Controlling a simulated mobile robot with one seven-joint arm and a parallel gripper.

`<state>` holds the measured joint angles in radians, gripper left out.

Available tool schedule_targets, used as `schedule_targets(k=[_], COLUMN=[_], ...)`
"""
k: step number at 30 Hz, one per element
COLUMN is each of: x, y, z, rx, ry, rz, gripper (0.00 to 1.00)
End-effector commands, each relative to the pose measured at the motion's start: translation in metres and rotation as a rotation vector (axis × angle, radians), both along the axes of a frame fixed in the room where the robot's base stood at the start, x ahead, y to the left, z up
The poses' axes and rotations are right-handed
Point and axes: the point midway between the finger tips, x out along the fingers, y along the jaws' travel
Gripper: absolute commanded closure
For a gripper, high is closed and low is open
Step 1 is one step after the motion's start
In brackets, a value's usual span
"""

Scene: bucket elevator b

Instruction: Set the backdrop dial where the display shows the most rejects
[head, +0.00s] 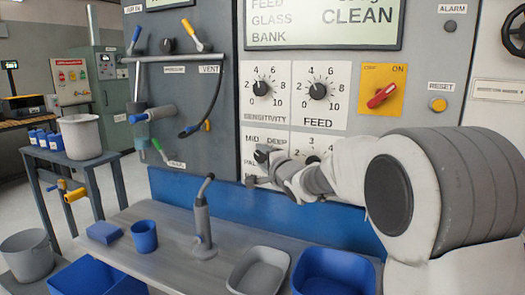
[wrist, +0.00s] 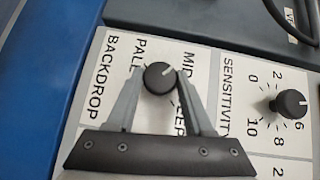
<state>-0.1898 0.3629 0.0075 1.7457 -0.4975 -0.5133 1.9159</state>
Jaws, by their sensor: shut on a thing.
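The backdrop dial (wrist: 158,76) is a round black knob on a white plate marked PALE, MID and DEEP. Its pale pointer line appears turned toward MID in the wrist view. My gripper (wrist: 161,80) has one finger on each side of the knob and is shut on it. In the head view my gripper (head: 264,158) reaches the same plate and hides much of the dial. The display (head: 322,22) at the top is cut off by the frame; it shows FEED, GLASS, BANK and CLEAN, and no reject count is readable.
The sensitivity dial (head: 261,88) is just above, with the feed dial (head: 318,91) to its right. A red switch (head: 381,95) on a yellow plate is further right. Below stands a bench (head: 175,258) with a grey tap, a blue cup (head: 144,237) and trays.

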Motion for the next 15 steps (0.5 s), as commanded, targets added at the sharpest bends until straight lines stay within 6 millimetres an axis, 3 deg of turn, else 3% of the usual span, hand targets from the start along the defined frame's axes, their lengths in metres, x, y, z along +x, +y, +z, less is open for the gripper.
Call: schedule_targets(k=[1,15], x=[0.0002,0.0006], y=[-0.0011,0.0013], z=[0.0082,0.0101], rx=[-0.024,-0.337], ry=[0.012,0.126], rz=[-0.001,0.001], gripper=[1.00,1.00])
